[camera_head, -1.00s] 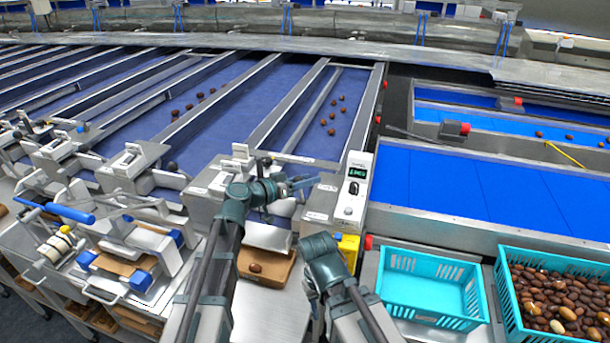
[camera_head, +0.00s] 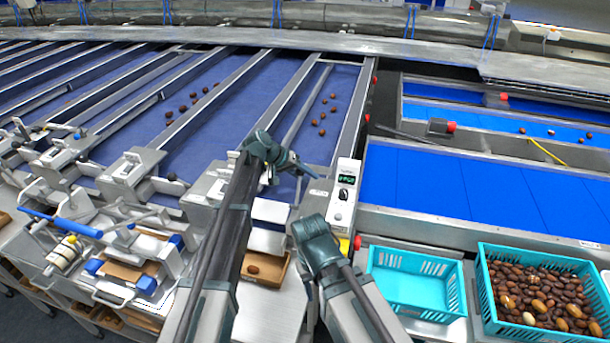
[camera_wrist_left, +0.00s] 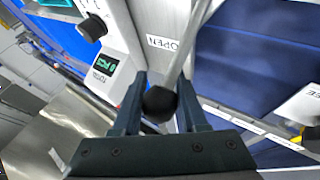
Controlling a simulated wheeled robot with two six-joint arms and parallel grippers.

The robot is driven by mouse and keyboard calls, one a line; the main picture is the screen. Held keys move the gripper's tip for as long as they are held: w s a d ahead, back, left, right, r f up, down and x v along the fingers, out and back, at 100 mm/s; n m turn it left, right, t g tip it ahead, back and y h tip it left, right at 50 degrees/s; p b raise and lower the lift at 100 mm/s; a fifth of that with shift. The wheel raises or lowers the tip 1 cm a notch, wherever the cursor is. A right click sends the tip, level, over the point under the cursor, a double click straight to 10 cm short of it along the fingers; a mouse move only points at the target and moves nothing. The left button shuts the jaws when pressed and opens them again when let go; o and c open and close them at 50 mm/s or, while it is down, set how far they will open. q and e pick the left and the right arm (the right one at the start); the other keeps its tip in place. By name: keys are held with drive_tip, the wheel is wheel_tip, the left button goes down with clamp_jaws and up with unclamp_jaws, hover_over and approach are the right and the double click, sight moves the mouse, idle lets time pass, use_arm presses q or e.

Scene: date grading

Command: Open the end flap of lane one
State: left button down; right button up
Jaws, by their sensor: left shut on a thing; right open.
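Lane one appears to be the rightmost sorting lane (camera_head: 312,145), with several brown dates on its blue belt. My left gripper (camera_head: 303,169) is over this lane's front end, left of the control box. In the left wrist view its fingers (camera_wrist_left: 160,105) are shut on a black ball knob (camera_wrist_left: 160,103) at the end of a metal lever (camera_wrist_left: 196,35). An "OPEN" label (camera_wrist_left: 162,43) is beside the lever. A pale plate (camera_head: 270,211) shows below the gripper at the lane end; I cannot tell whether it is the flap. My right gripper (camera_head: 313,290) is lower and open, its fingers mostly hidden.
The control box (camera_head: 344,195) with a green display stands right of the lane end. A brown tray (camera_head: 268,279) with a date sits below. An empty turquoise crate (camera_head: 375,291) and a date-filled one (camera_head: 483,300) stand at right. A blue conveyor (camera_head: 450,185) lies behind them.

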use_arm(q)
drive_tip(key=shift+w+d+f+b, duration=0.15)
drive_tip(key=shift+w+f+b, duration=0.2)
drive_tip(key=shift+w+f, duration=0.1)
drive_tip(key=shift+s+f, duration=0.1)
drive_tip(key=shift+c, duration=2.3)
unclamp_jaws()
drive_tip(key=shift+r, duration=0.3)
drive_tip(key=p+v, duration=1)
drive_tip(key=v, duration=0.3)
drive_tip(key=shift+a, duration=0.2)
